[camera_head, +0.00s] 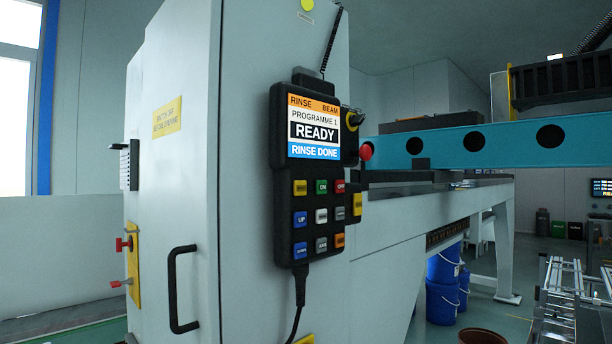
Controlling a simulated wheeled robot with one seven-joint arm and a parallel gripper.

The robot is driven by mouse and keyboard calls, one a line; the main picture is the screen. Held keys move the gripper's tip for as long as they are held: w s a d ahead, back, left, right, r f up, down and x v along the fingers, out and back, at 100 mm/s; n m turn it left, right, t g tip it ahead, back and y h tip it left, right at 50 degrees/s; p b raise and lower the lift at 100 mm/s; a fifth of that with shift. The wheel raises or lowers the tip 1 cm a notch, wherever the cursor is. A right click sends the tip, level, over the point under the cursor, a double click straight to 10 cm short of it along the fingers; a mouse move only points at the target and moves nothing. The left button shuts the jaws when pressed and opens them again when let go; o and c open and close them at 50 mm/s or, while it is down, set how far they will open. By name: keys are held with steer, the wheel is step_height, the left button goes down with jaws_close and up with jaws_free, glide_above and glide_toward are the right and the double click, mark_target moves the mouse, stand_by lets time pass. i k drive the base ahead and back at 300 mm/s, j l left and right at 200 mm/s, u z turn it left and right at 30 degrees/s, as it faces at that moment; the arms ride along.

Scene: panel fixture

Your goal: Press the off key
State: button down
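A black control pendant (283,215) hangs on the narrow side of a pale grey cabinet, near the middle of the head view. Its lit screen (314,128) reads RINSE, BEAM, PROGRAMME 1, READY and RINSE DONE. Below the screen is a grid of small coloured keys. The red key (340,187) at the right of the top row appears to be the off key; its lettering is small. The green ON key (321,187) sits just left of it, and a yellow key (300,188) is further left. Nothing covers these keys. My gripper is not in view.
A red knob (366,152) sticks out at the pendant's right side. The cabinet door has a black handle (174,290) at lower left. A cable hangs below the pendant. A teal beam (480,146), blue buckets (442,300) and a metal ladder-like frame (558,300) stand to the right.

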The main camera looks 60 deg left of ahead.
mark_target(339, 185)
steer(key=u, duration=2.8)
